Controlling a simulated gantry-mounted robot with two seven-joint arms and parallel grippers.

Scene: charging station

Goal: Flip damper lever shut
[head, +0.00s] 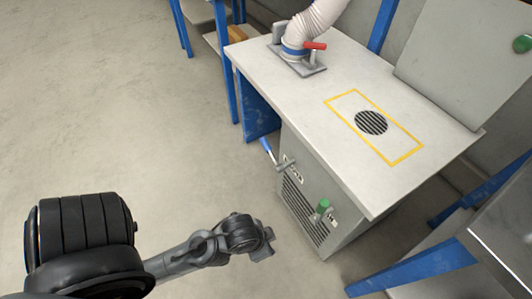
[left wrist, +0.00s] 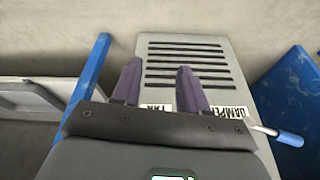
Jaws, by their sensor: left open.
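The damper lever (head: 266,146) has a blue grip on a metal rod. It is on the front of the grey cabinet (head: 330,226) under the bench and sticks out up and to the left in the head view. In the left wrist view the lever (left wrist: 288,138) is at the right, beside an upside-down DAMPER label (left wrist: 226,112). My left gripper (head: 264,245) is in front of the cabinet, apart from the lever, lower in the head view. Its two purple fingers (left wrist: 157,72) are spread and empty in the left wrist view. My right gripper is not in view.
A green-tipped switch (head: 322,208) sits on the cabinet front, nearer my left gripper than the lever. A hose (head: 315,20) with a red handle (head: 315,46) stands on the bench (head: 290,88). Blue legs (head: 430,273) stand at the right. The floor (head: 130,130) at the left is clear.

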